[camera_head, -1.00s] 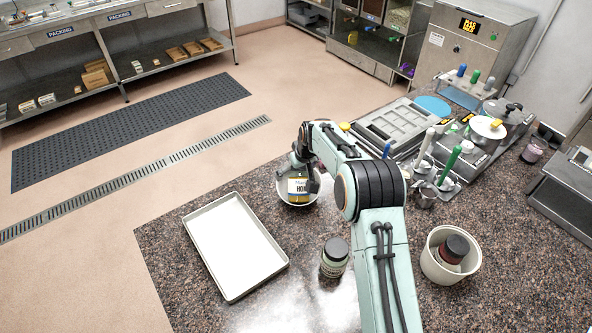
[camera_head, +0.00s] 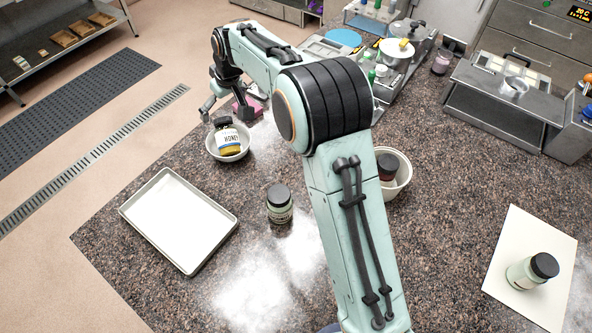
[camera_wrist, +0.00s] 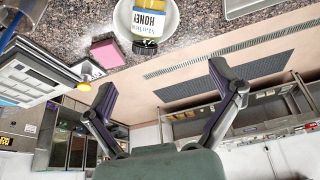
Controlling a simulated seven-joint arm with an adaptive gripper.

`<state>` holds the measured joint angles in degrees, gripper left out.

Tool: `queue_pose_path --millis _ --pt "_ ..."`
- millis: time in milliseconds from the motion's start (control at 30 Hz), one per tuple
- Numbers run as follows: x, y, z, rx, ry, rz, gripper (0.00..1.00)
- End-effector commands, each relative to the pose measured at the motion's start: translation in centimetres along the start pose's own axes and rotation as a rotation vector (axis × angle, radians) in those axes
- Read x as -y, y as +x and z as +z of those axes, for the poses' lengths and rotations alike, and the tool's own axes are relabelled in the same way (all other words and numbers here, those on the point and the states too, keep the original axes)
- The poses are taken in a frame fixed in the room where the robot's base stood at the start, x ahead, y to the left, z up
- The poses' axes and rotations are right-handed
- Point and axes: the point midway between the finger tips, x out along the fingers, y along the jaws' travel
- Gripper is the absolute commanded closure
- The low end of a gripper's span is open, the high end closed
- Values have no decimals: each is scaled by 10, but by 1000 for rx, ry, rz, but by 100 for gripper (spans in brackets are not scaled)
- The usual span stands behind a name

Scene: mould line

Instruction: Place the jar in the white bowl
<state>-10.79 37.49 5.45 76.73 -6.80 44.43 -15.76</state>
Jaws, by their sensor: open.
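A honey jar (camera_head: 228,139) with a black lid and yellow contents leans tilted inside the white bowl (camera_head: 231,157) at the back left of the counter. In the wrist view the honey jar (camera_wrist: 147,22) lies in the bowl (camera_wrist: 173,17) at the top of the picture. My gripper (camera_head: 222,107) is just behind and above the bowl in the head view, apart from the jar. In the wrist view its two fingers (camera_wrist: 163,82) are spread wide with nothing between them.
A white tray (camera_head: 181,217) and a dark-lidded jar (camera_head: 279,206) stand nearer. A cream pot (camera_head: 402,172) holding another jar is partly behind my arm. A pink block (camera_wrist: 107,53) lies near the bowl.

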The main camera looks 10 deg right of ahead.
Motion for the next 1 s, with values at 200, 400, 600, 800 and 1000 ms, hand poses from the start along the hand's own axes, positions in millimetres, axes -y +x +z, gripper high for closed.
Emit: queue_pose_path --millis 200,400,600,800,1000 --pt "0 -35 26 38 41 13 9" --pt "17 -127 138 171 211 46 9" --pt "63 -176 268 296 407 53 9" --pt "97 -182 338 362 512 42 9" --pt "103 -181 350 376 531 39 9"
